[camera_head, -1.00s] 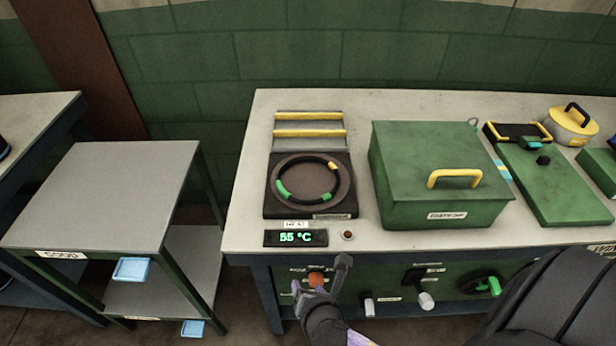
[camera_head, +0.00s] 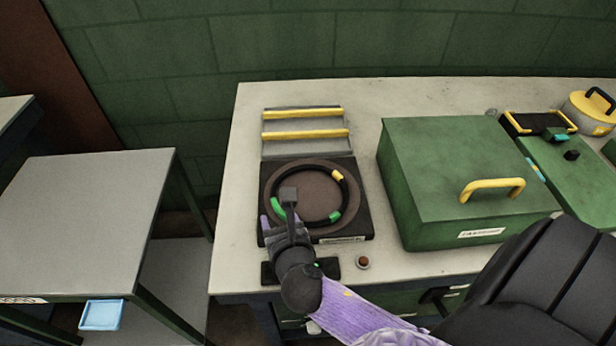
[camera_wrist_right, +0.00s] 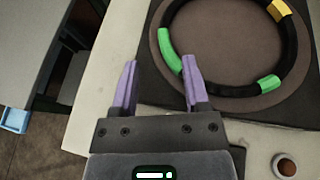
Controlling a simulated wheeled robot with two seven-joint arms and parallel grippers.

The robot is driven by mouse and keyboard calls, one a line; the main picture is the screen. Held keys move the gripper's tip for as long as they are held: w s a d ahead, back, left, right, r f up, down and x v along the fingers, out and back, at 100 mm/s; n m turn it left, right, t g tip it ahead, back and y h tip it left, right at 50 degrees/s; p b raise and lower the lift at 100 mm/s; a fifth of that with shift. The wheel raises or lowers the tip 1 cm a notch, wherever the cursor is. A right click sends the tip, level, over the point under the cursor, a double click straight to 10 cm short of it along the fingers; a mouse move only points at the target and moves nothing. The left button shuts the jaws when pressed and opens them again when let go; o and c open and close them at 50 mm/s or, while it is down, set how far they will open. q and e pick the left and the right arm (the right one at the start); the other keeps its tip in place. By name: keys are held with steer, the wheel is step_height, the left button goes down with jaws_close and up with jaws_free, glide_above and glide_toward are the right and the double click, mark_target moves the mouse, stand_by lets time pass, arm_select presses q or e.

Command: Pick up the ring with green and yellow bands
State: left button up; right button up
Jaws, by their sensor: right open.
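The black ring with green and yellow bands (camera_head: 345,203) lies flat on a round brown plate (camera_head: 307,190) of a dark square heater. It also shows in the right wrist view (camera_wrist_right: 290,48), cut off by the top edge. My right gripper (camera_head: 276,205) is over the ring's near-left part in the head view and hides some of it. In the right wrist view its two purple fingers (camera_wrist_right: 158,80) are apart with nothing between them. The right finger is close to the long green band; I cannot tell whether it touches. My left gripper is not in view.
A green box with a yellow handle (camera_head: 450,170) stands right of the heater. A grey rack with yellow bars (camera_head: 303,146) lies behind it. A lower grey table (camera_head: 80,215) stands left, across a gap.

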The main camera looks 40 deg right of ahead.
mark_target(275, 205)
steer(key=b+x, duration=0.2)
steer(key=x, duration=0.3)
steer(key=shift+s+d+f, duration=0.1)
steer(key=shift+d+f, duration=0.1)
steer(key=shift+d, duration=0.1)
jaws_close()
